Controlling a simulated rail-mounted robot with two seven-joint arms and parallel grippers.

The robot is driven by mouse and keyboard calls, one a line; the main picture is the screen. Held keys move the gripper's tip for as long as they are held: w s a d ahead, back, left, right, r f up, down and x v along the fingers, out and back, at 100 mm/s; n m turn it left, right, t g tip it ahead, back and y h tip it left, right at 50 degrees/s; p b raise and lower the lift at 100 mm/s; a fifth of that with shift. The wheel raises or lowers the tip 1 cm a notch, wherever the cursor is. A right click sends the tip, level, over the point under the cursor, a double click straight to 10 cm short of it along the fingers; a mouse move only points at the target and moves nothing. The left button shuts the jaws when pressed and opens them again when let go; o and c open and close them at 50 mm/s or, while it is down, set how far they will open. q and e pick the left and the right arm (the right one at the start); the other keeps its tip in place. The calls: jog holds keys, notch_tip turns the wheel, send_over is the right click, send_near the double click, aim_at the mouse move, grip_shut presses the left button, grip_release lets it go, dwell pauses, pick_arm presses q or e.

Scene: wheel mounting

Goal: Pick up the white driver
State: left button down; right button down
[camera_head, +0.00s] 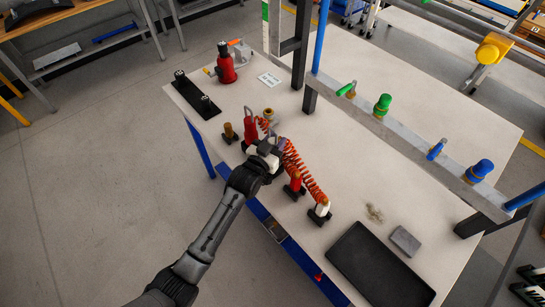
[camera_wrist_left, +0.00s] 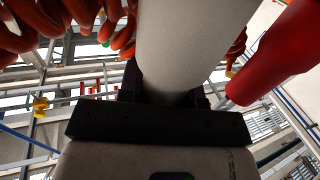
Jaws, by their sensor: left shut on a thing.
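My left gripper (camera_head: 272,147) is at the near edge of the table, among the tools. In the left wrist view, its dark jaws (camera_wrist_left: 160,122) are shut on a thick white cylinder, the white driver (camera_wrist_left: 185,45). In the head view the gripper mostly hides the held part. An orange coiled cord (camera_head: 303,170) runs from beside the gripper toward a white-topped piece (camera_head: 321,209) in a dark stand. Coils also show at the upper left of the wrist view (camera_wrist_left: 85,15). My right gripper is not in view.
Red tools (camera_head: 251,126) (camera_head: 295,182) stand close on both sides of the gripper. A red bottle jack (camera_head: 226,64) and a black plate (camera_head: 197,93) are at the far left. A black tray (camera_head: 380,265) lies at the near right. The table's middle is clear.

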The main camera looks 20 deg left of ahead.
pick_arm(q)
jog(key=shift+r, duration=0.1)
dwell(0.3)
notch_tip(320, 180, up, 10)
jog(key=p, duration=0.1)
jog(key=shift+p, duration=0.3)
dwell(0.7)
